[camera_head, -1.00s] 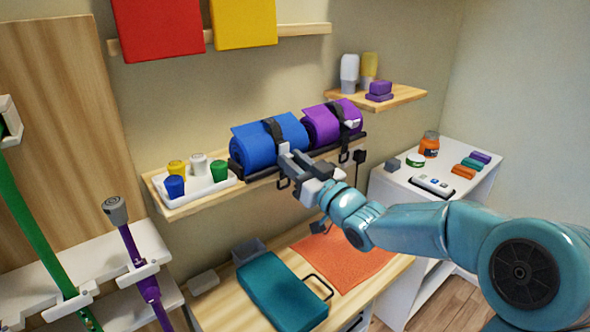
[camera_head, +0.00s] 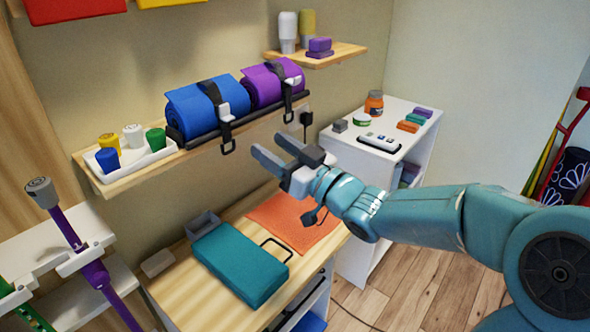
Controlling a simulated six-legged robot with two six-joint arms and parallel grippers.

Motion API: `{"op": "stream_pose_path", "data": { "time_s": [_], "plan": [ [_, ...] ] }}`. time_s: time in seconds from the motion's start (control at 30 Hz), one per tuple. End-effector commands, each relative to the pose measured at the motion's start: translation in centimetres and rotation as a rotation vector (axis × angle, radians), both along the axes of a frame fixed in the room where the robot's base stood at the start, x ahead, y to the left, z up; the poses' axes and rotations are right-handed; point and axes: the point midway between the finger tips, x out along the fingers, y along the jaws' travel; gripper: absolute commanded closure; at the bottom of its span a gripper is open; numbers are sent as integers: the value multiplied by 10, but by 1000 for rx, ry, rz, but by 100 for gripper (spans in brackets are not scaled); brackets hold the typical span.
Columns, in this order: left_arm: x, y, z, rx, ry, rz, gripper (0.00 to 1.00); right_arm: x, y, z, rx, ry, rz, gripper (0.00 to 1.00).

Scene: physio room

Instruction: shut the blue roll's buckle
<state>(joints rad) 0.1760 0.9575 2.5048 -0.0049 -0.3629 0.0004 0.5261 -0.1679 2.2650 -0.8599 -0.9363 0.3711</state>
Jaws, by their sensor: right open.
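The blue roll (camera_head: 190,113) lies on the wall shelf behind a dark rail. A black strap goes around it, with a light grey buckle part (camera_head: 225,111) on its front. The strap's lower end hangs below the rail with a dark loop (camera_head: 228,147); I cannot tell whether the buckle is fastened. My right gripper (camera_head: 272,148) is open and empty, in front of and below the shelf, to the right of the hanging loop and apart from it. My left gripper is not in view.
The purple roll (camera_head: 262,87) lies right of the blue one. A white tray (camera_head: 106,169) with several coloured cups stands on the shelf's left. Below are a teal case (camera_head: 240,264) and an orange mat (camera_head: 296,225). A white cabinet (camera_head: 349,173) stands right.

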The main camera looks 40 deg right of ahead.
Motion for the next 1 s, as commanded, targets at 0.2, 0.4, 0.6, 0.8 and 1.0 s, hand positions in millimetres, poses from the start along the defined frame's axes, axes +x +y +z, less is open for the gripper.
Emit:
{"op": "stream_pose_path", "data": {
  "time_s": [0.2, 0.4, 0.6, 0.8, 1.0],
  "plan": [
    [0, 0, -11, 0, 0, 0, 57, -41, -4, -9, -1, -1, -4, 47],
    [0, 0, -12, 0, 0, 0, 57, -53, -4, -10, 0, 0, 0, 47],
    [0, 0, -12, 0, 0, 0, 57, -53, -4, -10, 1, 0, 1, 47],
    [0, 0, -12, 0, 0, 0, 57, -53, -4, -10, 1, -1, 1, 47],
    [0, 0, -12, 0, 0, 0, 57, -53, -4, -10, 1, -1, 1, 47]
  ]
}}
